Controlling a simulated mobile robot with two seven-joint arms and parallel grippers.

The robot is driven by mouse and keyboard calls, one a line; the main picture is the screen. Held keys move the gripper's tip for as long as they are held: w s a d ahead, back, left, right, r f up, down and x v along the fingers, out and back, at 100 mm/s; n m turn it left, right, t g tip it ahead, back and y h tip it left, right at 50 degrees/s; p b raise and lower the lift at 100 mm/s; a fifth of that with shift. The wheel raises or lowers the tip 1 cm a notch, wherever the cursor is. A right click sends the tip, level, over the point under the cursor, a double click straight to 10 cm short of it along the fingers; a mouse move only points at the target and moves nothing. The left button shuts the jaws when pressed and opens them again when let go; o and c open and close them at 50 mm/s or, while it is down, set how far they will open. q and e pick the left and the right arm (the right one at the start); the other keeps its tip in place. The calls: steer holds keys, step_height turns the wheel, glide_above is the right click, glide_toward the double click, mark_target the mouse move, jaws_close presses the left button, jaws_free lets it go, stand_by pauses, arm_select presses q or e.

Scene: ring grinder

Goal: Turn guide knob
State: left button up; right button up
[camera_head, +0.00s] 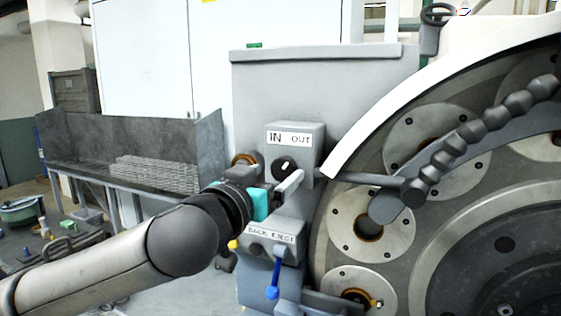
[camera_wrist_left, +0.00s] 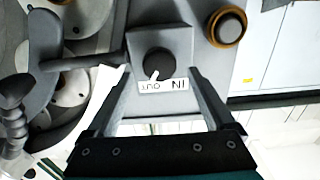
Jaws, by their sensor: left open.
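The guide knob (camera_head: 285,164) is a round black knob with a white pointer mark, on a grey box below a label reading IN and OUT. In the left wrist view the knob (camera_wrist_left: 158,64) shows upside down, with its white mark toward the OUT side of the label. My left gripper (camera_head: 295,178) is in front of the box, just below the knob in the head view. In the left wrist view its two fingers (camera_wrist_left: 166,78) are spread on either side of the label and box, with nothing held. Contact with the knob cannot be told. My right gripper is not in view.
A lower grey box (camera_head: 270,236) labelled BACK and EJECT carries a blue-handled lever (camera_head: 274,280). A large disc with round fittings (camera_head: 369,228) and a jointed coolant hose (camera_head: 480,130) stand to the right. A grey bench (camera_head: 140,145) is behind at left.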

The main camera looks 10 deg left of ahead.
mark_target(281, 168)
arm_select(q)
steer(key=shift+w+d+p, duration=0.2)
steer(key=shift+w, duration=0.65)
steer(key=shift+w+d+p, duration=0.15)
steer(key=shift+w, duration=0.7)
steer(key=c, duration=1.3)
steer(key=shift+c, duration=0.2)
